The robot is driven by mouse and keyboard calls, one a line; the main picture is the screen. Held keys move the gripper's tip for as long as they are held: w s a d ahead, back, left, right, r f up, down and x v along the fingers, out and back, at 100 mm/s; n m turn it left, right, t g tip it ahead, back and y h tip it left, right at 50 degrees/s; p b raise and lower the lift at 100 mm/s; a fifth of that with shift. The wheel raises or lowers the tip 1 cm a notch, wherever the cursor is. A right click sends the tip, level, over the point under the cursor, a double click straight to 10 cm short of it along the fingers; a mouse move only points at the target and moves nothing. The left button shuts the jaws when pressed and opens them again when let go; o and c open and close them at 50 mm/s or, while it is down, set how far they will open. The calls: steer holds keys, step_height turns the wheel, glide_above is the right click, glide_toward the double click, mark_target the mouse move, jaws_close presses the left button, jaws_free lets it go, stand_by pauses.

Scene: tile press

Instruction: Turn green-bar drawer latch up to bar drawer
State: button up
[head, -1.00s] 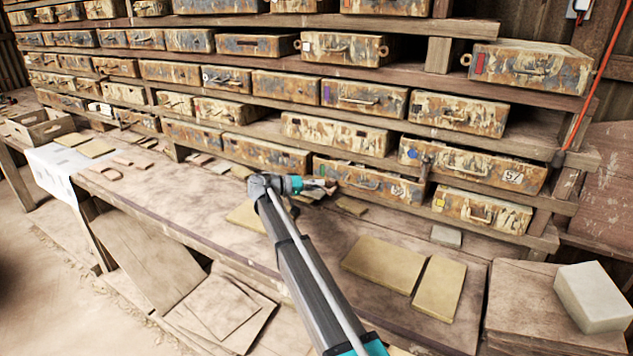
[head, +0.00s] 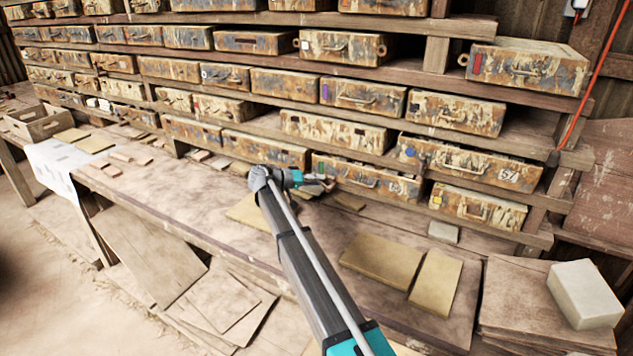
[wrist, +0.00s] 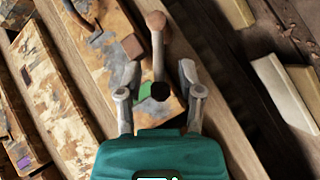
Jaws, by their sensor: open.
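The drawer (head: 368,181) with the green mark (wrist: 143,95) is a rusty, paint-worn box front low in the rack. In the wrist view, a latch (wrist: 158,58) shows as a pale stem with a round brown knob at its upper end and a dark round end near the green mark. My gripper (wrist: 158,76) is open, with one finger on each side of the stem. I cannot tell whether either finger touches it. In the head view my gripper (head: 327,184) is at the left part of this drawer's front, and the latch is too small to make out.
Other worn drawers (head: 472,168) fill the rack above and beside. Tan tiles (head: 381,259) lie on the bench (head: 190,201) below my gripper. A pale block (head: 585,292) stands on boards at the right.

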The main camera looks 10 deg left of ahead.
steer(key=shift+f+h+b, duration=0.25)
steer(key=shift+h+b, duration=0.05)
steer(key=shift+b, duration=0.2)
